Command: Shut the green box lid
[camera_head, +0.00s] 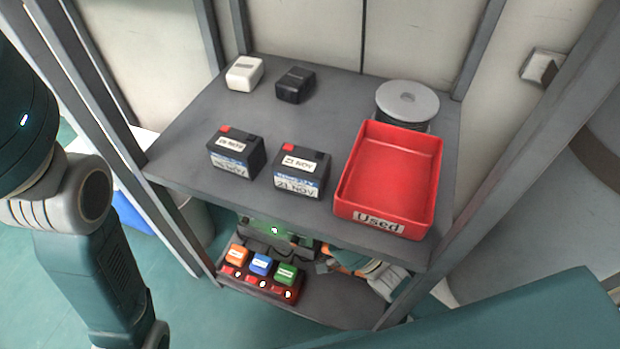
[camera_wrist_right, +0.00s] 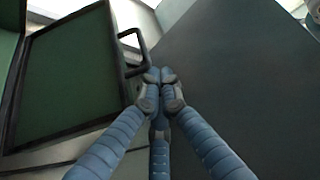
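In the right wrist view, a dark green panel with a black rim (camera_wrist_right: 62,80), which looks like the green box lid, stands tilted on the left. A black handle loop (camera_wrist_right: 145,48) sticks out from its right edge. My right gripper (camera_wrist_right: 158,76) has its fingertips together just below this handle. Nothing shows between them, and I cannot tell whether they touch the handle. In the head view, part of a green box (camera_head: 282,236) shows under the upper shelf, mostly hidden. My right wrist is partly seen beside it, its fingers unclear. My left arm hangs at the left, its gripper outside the picture.
The upper shelf (camera_head: 190,130) overhangs the box. It carries a red tray (camera_head: 392,172) marked "Used", two labelled batteries, white and black blocks and a spool (camera_head: 407,98). Grey posts flank the shelves.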

